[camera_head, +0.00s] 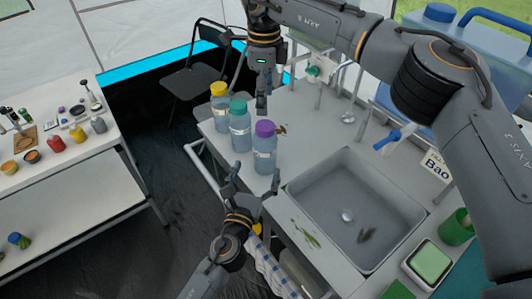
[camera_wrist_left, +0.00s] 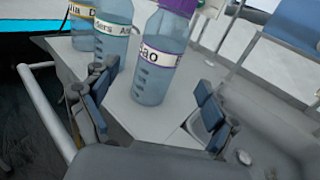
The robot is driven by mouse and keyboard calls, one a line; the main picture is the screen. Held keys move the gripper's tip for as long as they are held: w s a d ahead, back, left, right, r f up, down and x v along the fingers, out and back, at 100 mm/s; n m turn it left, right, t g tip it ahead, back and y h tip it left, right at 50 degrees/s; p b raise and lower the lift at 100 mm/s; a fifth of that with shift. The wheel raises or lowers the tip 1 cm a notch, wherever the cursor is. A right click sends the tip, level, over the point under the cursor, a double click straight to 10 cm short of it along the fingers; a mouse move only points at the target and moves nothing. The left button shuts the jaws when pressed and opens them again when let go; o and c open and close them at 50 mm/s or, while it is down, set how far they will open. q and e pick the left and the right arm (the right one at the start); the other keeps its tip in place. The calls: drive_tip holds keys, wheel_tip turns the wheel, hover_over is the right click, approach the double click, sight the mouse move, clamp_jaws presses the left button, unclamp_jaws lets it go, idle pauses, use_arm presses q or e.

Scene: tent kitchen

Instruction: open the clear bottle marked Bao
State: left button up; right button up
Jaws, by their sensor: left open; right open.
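The clear bluish bottle marked Bao (camera_head: 265,156) stands upright near the counter's left edge, with a purple cap (camera_head: 265,128) on it. Its label (camera_wrist_left: 155,52) reads "Bao" in the left wrist view. My left gripper (camera_head: 254,186) is open and low in front of this bottle. In the left wrist view its fingers (camera_wrist_left: 155,105) show on either side of the bottle's lower part, with nothing gripped. My right gripper (camera_head: 262,104) is open and points down, just above and behind the purple cap in the head view; whether it touches anything cannot be told.
A teal-capped bottle (camera_head: 240,130) and a yellow-capped bottle (camera_head: 220,106) stand in a row behind. A sink (camera_head: 350,205) lies to the right. A side table (camera_head: 80,200) with small items stands left.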

sight(265, 147)
use_arm(q)
drive_tip(key=x, duration=0.9)
drive_tip(key=shift+c, duration=0.4)
